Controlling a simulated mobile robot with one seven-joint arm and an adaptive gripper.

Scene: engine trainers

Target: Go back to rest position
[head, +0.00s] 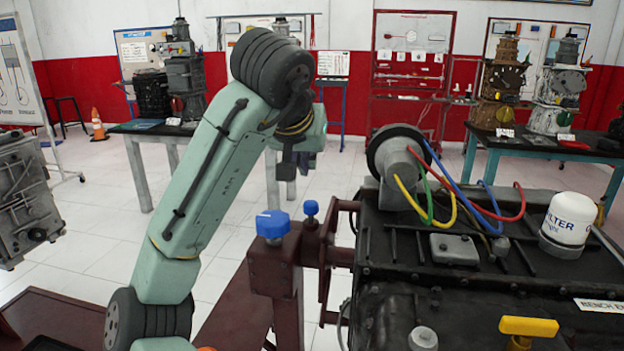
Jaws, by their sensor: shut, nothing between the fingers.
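My pale green arm rises from the bottom left of the head view and bends at a dark grey joint near the top. Its far part folds back behind that joint and shows only in part. My gripper (287,168) shows as a small dark shape below this far part, small and partly hidden. It looks shut, and I see nothing held in it. It hangs in the air left of the engine trainer (395,245), apart from it.
The engine trainer carries coloured hoses (468,200), a white oil filter (568,222) and a yellow handle (528,326). Its dark red stand (275,270) has blue knobs. A grey engine block (28,200) stands at the left edge. Tables with engine parts stand behind, with open tiled floor between.

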